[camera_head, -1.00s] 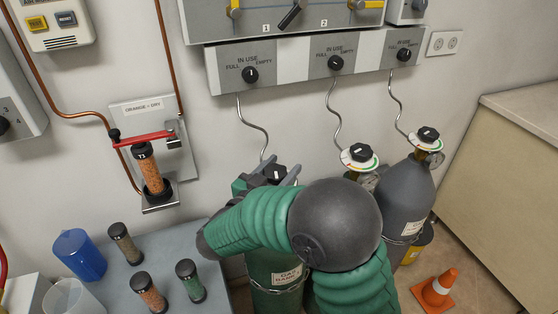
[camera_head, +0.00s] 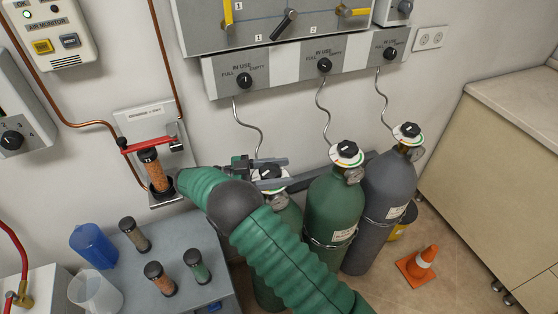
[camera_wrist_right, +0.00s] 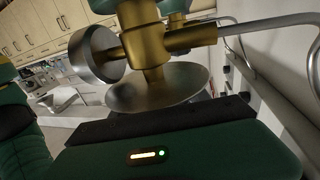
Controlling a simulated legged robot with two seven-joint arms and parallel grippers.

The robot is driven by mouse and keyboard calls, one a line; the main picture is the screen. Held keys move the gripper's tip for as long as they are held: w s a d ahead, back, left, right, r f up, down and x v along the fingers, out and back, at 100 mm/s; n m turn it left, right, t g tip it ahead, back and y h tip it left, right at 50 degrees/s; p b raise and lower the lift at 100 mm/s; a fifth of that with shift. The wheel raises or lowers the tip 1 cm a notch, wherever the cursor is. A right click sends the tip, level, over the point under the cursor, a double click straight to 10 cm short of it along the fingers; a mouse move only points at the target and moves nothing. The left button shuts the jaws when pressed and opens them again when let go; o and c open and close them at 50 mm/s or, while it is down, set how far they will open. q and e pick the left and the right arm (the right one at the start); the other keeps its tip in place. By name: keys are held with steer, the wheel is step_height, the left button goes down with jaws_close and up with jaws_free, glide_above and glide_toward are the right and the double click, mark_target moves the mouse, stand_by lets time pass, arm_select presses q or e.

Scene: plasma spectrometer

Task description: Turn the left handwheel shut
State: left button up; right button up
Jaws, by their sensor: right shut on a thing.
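The left handwheel (camera_head: 268,171) is a dark knob with a white mark, over a pale dial on top of the left green cylinder (camera_head: 290,215). My right gripper (camera_head: 266,172) reaches it from the left, with one grey finger on its far side and one on its near side, shut on it. My green right arm hides much of the left cylinder. The right wrist view shows a brass valve body (camera_wrist_right: 155,60) with a round gauge (camera_wrist_right: 97,54) and a silvery dome below; the handwheel is not clear there. My left gripper is not in view.
A middle green cylinder (camera_head: 331,205) and a grey cylinder (camera_head: 385,205) stand close on the right. A thin pipe (camera_head: 247,125) runs down the wall behind the left valve. A grey bench (camera_head: 180,245) with several small tubes lies left.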

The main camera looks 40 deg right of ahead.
steer(key=shift+s+r+m+g+y+p, duration=0.1)
steer(key=shift+m+g+y+p, duration=0.4)
steer(key=shift+g+p, duration=0.25)
steer(key=shift+s+r+m+g+y+p, duration=0.1)
steer(key=shift+m+g+y+p, duration=0.3)
steer(key=shift+m+g+p, duration=0.25)
steer(key=shift+f, duration=0.1)
steer(key=o, duration=1.2)
steer(key=shift+o, duration=0.8)
steer(key=shift+d+f, duration=0.1)
